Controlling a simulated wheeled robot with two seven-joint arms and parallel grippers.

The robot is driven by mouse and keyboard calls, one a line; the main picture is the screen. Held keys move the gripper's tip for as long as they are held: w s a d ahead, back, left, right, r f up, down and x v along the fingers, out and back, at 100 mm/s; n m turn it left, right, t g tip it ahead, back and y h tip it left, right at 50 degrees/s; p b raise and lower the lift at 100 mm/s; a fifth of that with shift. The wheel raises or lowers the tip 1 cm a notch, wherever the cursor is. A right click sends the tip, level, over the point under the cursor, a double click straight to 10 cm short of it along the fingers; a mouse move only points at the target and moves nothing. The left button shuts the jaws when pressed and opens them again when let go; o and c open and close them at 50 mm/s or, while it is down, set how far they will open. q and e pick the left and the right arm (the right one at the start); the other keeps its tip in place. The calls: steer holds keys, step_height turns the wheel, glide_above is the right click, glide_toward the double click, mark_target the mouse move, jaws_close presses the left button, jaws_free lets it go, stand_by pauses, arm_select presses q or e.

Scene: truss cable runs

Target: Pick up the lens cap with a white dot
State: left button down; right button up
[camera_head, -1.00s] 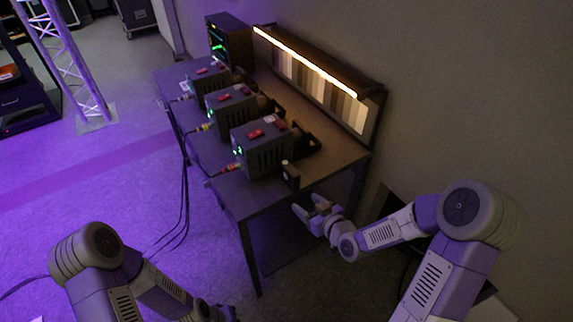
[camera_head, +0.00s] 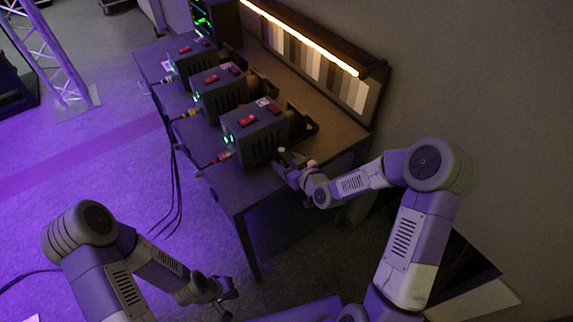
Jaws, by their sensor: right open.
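My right gripper (camera_head: 286,162) is open at the front right corner of the dark table (camera_head: 238,192), close beside the nearest camera-like unit. A small dark upright piece with a pale spot stood at this corner a second ago; now my gripper mostly covers it. I cannot tell whether it is the lens cap with a white dot, or whether the fingers are around it or only beside it. No other lens cap can be made out. My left gripper (camera_head: 226,290) hangs low in front of the table, over the floor; its fingers are too dark to read.
A lit strip (camera_head: 300,38) over a striped chart runs along the back. Cables hang off the front edge. A truss (camera_head: 48,50) stands at the left.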

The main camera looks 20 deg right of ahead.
steer(key=shift+c, duration=0.4)
steer(key=shift+w, duration=0.1)
steer(key=c, duration=1)
steer(key=shift+r, duration=0.1)
step_height(320, 180, up, 10)
steer(key=p, duration=0.2)
steer(key=shift+p, duration=0.4)
steer(key=shift+a+r+m+h, duration=0.1)
steer(key=shift+r+m+h, duration=0.2)
steer(key=shift+m, duration=0.1)
steer(key=shift+r+m+t+h, duration=0.45)
steer(key=shift+m+h, duration=0.15)
steer(key=shift+h, duration=0.1)
steer(key=shift+s+d+r+m+h, duration=0.3)
steer(key=shift+d+m+h, duration=0.25)
steer(key=shift+h, duration=0.25)
steer(key=shift+s+d+m+h, duration=0.35)
steer(key=shift+m+h, duration=0.1)
steer(key=shift+h, duration=0.15)
